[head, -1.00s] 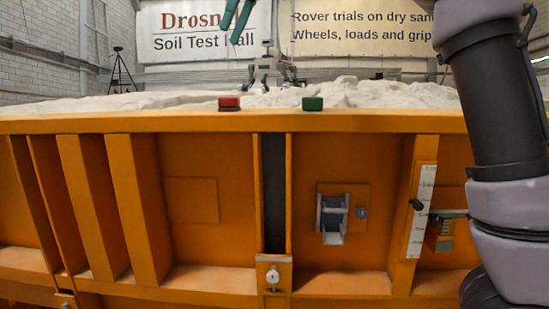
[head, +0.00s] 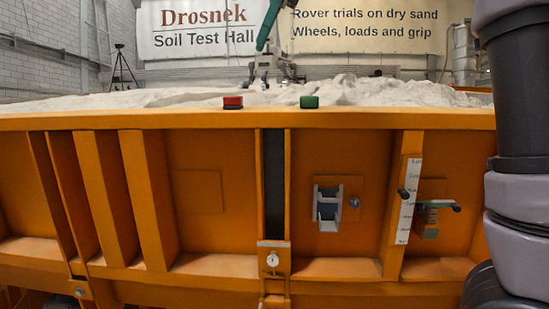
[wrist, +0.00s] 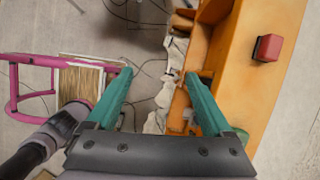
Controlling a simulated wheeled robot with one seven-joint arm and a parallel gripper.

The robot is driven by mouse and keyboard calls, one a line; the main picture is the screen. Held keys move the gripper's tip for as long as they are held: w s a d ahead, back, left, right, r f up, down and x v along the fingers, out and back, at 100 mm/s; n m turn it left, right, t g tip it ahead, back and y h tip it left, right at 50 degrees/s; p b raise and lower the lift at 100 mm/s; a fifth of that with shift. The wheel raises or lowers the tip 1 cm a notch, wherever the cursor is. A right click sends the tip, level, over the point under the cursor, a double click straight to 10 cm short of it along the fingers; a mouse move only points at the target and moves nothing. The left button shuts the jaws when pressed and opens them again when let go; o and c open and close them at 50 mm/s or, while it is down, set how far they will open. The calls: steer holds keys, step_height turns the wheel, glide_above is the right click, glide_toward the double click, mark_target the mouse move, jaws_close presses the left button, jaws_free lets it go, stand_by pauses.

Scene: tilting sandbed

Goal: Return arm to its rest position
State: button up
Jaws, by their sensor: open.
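My gripper (wrist: 160,74) shows in the wrist view with its two teal fingers spread wide and nothing between them. Behind the gap are grey floor, cables and a ragged pale strip. In the head view, a teal part of my gripper (head: 268,24) hangs in from the top edge, high above the sandbed; the rest of it is out of frame. My arm (head: 525,110) stands upright along the right edge. The orange sandbed (head: 230,122) fills the front, with pale sand (head: 400,92) on top. The wrist view shows its orange wall (wrist: 226,75) beside the right finger.
A red block (head: 233,102) and a green block (head: 310,102) sit on the bed's front rim. The red one shows in the wrist view (wrist: 268,47). A lever (head: 430,207) sticks out of the front panel. A pink tubular frame (wrist: 50,62) stands left of the fingers.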

steer(key=d+f+n+t, duration=0.1)
steer(key=d+f+n, duration=0.2)
steer(key=d+f, duration=0.45)
steer(key=d+f+n+t, duration=0.2)
steer(key=d+f+n, duration=0.15)
steer(key=d, duration=0.65)
steer(key=s+d+f+n+t+h, duration=0.1)
steer(key=s+d+f+n, duration=0.2)
steer(key=f, duration=0.6)
steer(key=s+d+f+n+t+h, duration=0.1)
steer(key=s+d+f+n+t, duration=0.1)
steer(key=s+d+f, duration=0.3)
step_height(320, 180, down, 4)
steer(key=shift+d+r+n, duration=0.15)
steer(key=shift+d+n, duration=0.5)
steer(key=shift+d, duration=0.2)
